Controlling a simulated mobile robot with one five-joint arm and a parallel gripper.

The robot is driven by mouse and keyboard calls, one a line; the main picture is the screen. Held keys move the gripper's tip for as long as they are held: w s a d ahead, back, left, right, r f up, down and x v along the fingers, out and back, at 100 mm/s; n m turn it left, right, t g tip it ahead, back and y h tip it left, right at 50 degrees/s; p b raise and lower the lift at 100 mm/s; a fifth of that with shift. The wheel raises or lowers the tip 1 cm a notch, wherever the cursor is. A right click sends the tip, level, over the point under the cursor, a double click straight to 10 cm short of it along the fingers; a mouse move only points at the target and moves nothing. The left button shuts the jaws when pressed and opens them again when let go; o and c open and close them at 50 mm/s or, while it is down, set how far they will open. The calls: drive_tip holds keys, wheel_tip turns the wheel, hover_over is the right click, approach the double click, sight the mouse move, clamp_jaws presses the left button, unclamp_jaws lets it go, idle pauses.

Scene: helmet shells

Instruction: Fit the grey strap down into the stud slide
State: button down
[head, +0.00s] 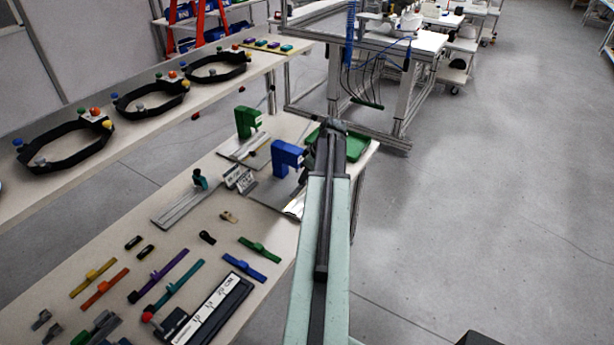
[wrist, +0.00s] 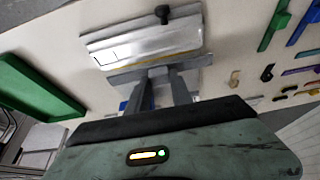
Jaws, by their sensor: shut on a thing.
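In the wrist view, my gripper (wrist: 158,76) is shut on a grey strap (wrist: 190,62), a flat dark grey bar lying crosswise at the fingertips. Just beyond it is a silver metal plate (wrist: 145,43) with a dark knob (wrist: 164,13) at its far edge; this looks like the stud slide. The strap appears close to the plate's near edge, but I cannot tell whether they touch. In the head view, part of the plate shows beside my arm (head: 296,204). My fingertips and the strap are not clear there.
A blue bracket (head: 287,157) and a green bracket (head: 246,122) stand nearby. A green tray (head: 325,138) is at the table's far end; it also shows in the wrist view (wrist: 36,88). Several coloured straps, such as a green one (head: 260,249), and a labelled holder (head: 213,312) lie nearer.

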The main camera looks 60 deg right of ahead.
drive_tip(key=shift+s, duration=0.1)
wheel_tip(320, 180, down, 6)
drive_tip(key=b, duration=0.6)
drive_tip(key=shift+r, duration=0.1)
drive_tip(key=shift+f+b, duration=0.9)
drive_tip(key=shift+f, duration=0.05)
idle(1.4)
drive_tip(key=c, duration=1.1)
unclamp_jaws()
drive_tip(key=shift+o, duration=0.2)
drive_tip(key=shift+r, duration=0.15)
drive_tip(key=p+v, duration=0.7)
drive_tip(key=shift+r, duration=0.25)
drive_tip(key=shift+s, duration=0.15)
